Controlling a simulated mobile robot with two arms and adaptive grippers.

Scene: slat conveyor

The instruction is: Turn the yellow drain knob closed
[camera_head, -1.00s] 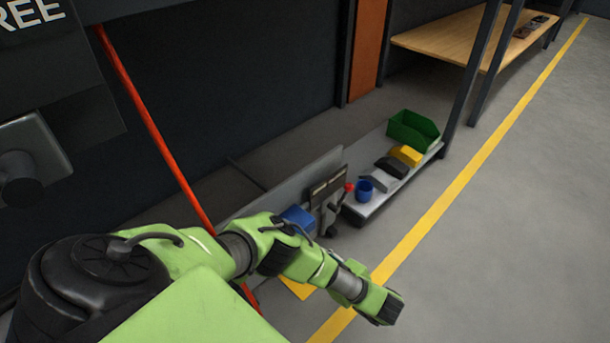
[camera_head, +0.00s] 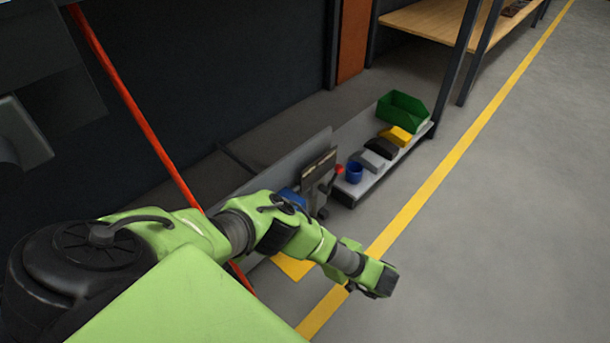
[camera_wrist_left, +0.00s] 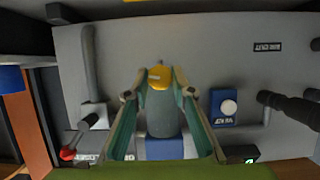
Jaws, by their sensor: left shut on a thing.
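The yellow drain knob (camera_wrist_left: 159,75) shows in the left wrist view, at the centre in front of a grey panel (camera_wrist_left: 215,70). My left gripper (camera_wrist_left: 161,83) has its two teal fingers on either side of the knob, shut on it. A grey cylinder (camera_wrist_left: 163,120) shows between the fingers below the knob. I cannot tell the knob's turn angle. In the head view my left arm reaches in from the left, and the knob and the gripper fingers are not clearly seen. My right gripper is in neither view.
In the wrist view, a blue block with a white button (camera_wrist_left: 228,107) and a black handle (camera_wrist_left: 290,105) lie right; a grey pipe (camera_wrist_left: 90,65) and red knob (camera_wrist_left: 67,153) lie left. In the head view, a low shelf (camera_head: 350,190) holds a green bin (camera_head: 402,112). Floor right is clear.

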